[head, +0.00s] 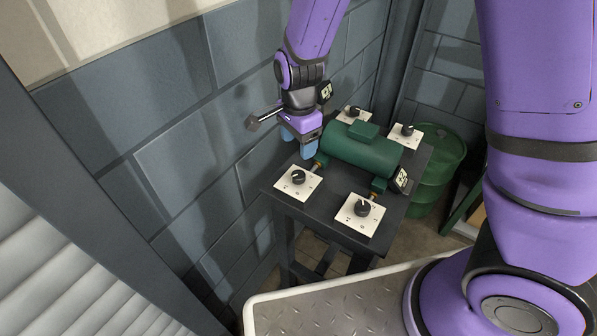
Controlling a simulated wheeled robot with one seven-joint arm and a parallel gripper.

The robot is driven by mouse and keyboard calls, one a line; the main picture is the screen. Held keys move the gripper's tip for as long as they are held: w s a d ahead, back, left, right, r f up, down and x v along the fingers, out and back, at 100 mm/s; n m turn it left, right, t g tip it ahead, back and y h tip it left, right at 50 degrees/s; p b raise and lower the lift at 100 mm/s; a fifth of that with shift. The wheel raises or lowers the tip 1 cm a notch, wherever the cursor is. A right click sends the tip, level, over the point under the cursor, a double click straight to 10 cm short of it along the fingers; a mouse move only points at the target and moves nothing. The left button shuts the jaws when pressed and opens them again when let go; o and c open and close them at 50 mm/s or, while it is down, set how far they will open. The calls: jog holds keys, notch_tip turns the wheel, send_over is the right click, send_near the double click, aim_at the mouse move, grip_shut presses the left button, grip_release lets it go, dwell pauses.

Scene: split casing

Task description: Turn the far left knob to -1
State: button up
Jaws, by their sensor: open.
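The far left knob (354,111) is a small black knob on a white plate, at the back left of a dark table (329,218). Its plate is partly hidden by the green cylinder. My gripper (307,150) points down above the left side of the table, with blue fingers. It is open and empty, nearer than the far left knob and apart from it. It is above and behind the near left knob (298,177). The pointer direction of the far left knob is too small to read.
A green cylindrical casing (361,152) lies across the table's middle between the knobs. Other knobs sit near right (362,208) and far right (407,130). A grey block wall (185,140) stands close on the left. A green barrel (436,165) stands behind right.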

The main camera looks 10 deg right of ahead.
aim_at(298, 174)
notch_tip(298, 174, down, 11)
jog(key=shift+r, duration=0.1)
dwell(0.4)
jog(key=c, duration=0.9)
